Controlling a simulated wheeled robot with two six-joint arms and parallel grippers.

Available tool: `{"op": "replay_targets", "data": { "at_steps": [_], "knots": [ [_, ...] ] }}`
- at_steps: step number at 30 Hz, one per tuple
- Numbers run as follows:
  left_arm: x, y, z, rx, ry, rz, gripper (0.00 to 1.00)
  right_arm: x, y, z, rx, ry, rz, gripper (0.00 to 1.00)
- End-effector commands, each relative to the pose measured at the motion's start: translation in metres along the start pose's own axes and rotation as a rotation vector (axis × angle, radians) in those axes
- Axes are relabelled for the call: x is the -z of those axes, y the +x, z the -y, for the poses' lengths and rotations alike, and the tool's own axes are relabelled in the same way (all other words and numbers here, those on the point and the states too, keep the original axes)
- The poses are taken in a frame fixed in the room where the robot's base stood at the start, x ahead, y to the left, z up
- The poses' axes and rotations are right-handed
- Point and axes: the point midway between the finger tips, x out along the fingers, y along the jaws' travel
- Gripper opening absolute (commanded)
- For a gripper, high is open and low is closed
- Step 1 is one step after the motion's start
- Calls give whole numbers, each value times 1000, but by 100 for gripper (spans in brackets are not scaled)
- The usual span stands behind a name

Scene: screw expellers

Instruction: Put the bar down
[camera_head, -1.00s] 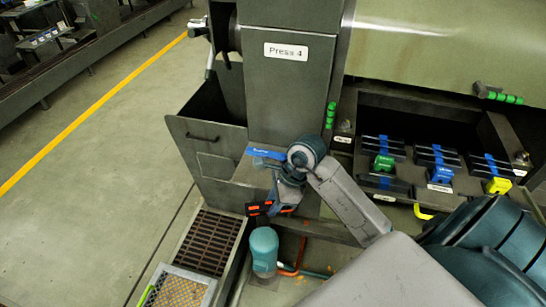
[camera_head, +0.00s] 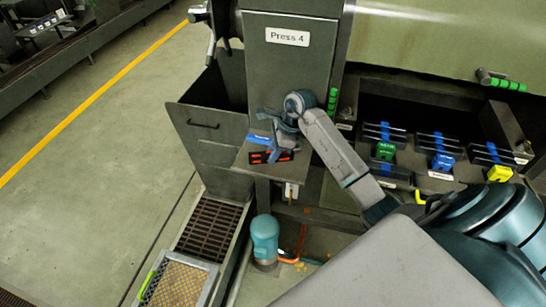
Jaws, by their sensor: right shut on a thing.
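My right gripper (camera_head: 272,157) reaches in from the right over the small grey ledge (camera_head: 246,164) at the front of Press 4. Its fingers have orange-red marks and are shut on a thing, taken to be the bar. The bar itself is too small and covered to make out. I cannot tell whether it touches the ledge. A blue label (camera_head: 258,139) shows on the ledge just behind the fingers. My left gripper is not in view.
Dark bars with blue bands (camera_head: 437,149) lie in the tray bay at right, with green, blue and yellow blocks.

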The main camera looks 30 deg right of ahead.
Motion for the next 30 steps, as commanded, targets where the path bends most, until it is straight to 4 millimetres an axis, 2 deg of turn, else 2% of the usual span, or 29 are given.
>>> {"op": "replay_targets", "data": {
  "at_steps": [1,4,15,16,19,30],
  "knots": [
    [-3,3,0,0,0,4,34,4,10,-1,-2,2,0,0],
    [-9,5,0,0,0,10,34,7,18,0,0,1,1,0],
    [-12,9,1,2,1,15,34,9,22,0,2,0,1,0],
    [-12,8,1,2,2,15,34,9,21,0,1,0,0,29],
    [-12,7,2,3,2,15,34,8,21,0,1,1,0,47],
    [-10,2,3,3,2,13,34,7,17,0,0,1,0,47]
  ]
}}
